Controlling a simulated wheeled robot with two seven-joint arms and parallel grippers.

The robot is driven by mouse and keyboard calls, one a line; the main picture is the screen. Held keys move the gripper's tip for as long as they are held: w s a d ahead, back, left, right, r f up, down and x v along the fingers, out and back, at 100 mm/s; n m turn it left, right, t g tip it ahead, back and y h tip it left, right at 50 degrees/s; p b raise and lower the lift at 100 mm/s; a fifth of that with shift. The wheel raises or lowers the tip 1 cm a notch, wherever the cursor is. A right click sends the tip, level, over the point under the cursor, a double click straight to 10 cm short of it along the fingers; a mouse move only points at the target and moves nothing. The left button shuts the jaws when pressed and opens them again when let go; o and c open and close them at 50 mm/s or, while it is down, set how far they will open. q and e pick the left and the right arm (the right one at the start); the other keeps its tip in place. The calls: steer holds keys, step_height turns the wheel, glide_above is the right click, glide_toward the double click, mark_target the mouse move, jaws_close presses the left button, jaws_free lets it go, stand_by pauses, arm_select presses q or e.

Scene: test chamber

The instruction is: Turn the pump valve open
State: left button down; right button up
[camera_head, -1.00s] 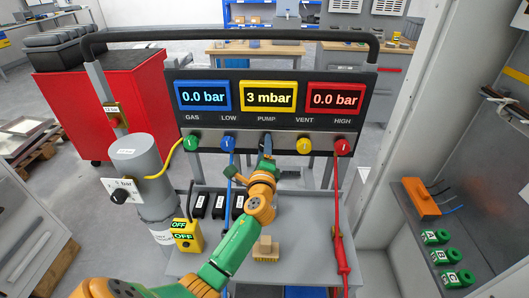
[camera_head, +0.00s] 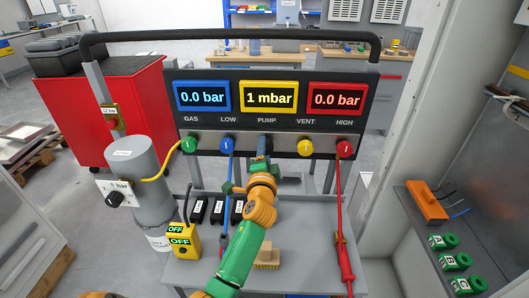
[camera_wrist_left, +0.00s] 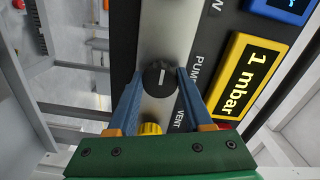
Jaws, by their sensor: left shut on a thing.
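The pump valve is a black round knob (camera_wrist_left: 160,78) with a white mark, on the metal strip of the panel in the left wrist view. The white mark lies along the strip's length. My left gripper (camera_wrist_left: 159,84) is shut on this knob, with one blue finger on each side. In the head view my left gripper (camera_head: 263,146) reaches the panel under the PUMP label and largely hides the knob. The yellow display (camera_head: 270,97) above it reads 1 mbar. My right gripper is not in view.
A green knob (camera_head: 189,145) and a blue knob (camera_head: 227,145) sit left of the pump valve. A yellow knob (camera_head: 305,147) and a red knob (camera_head: 345,149) sit right. A yellow box (camera_head: 181,241) marked OFF and a brush (camera_head: 267,256) are on the grey cart (camera_head: 310,222).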

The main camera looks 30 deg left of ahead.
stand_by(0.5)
arm_select(q)
steer(key=shift+c, duration=1.5)
jaws_free()
steer(key=shift+d, duration=0.1)
steer(key=v, duration=0.7)
steer(key=shift+s, duration=0.1)
